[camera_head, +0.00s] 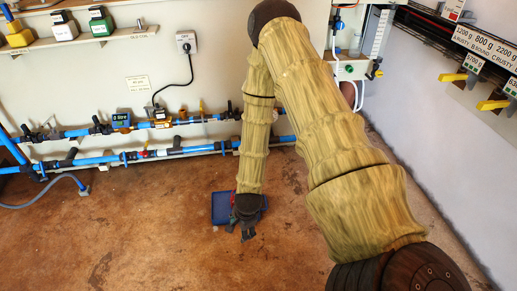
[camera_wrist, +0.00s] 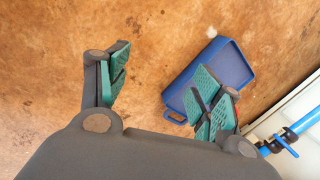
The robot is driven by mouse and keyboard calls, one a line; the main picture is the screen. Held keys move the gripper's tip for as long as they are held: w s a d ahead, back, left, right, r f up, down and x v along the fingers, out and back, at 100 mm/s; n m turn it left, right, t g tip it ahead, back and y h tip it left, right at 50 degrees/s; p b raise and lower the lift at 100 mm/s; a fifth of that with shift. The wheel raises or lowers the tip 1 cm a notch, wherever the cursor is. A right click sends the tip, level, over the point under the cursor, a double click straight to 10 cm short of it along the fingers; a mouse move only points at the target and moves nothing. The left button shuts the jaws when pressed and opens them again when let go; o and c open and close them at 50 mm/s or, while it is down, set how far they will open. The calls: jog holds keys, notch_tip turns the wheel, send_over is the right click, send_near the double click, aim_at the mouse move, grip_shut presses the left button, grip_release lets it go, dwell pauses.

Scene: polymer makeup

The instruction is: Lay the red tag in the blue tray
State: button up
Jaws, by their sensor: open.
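The blue tray (camera_head: 221,207) lies on the brown floor below the pipes, partly hidden behind my gripper (camera_head: 245,230) in the head view. In the wrist view the blue tray (camera_wrist: 228,62) is tilted across the picture at right, and the part of its inside that shows looks bare. The right finger covers the tray's near part in that view.
Blue pipes (camera_head: 100,160) with valves run along the wall behind the tray. A blue hose (camera_head: 50,205) lies at left.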

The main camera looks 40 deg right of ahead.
jog(key=s+a+f+n+g, duration=0.1)
jog(key=s+a+n, duration=0.4)
jog(key=s+n, duration=0.4)
jog(key=s+a+n+g, duration=0.1)
jog(key=s+a+n, duration=0.4)
jog(key=s+n, duration=0.5)
jog(key=s, duration=0.3)
jog(key=shift+a+f, duration=0.35)
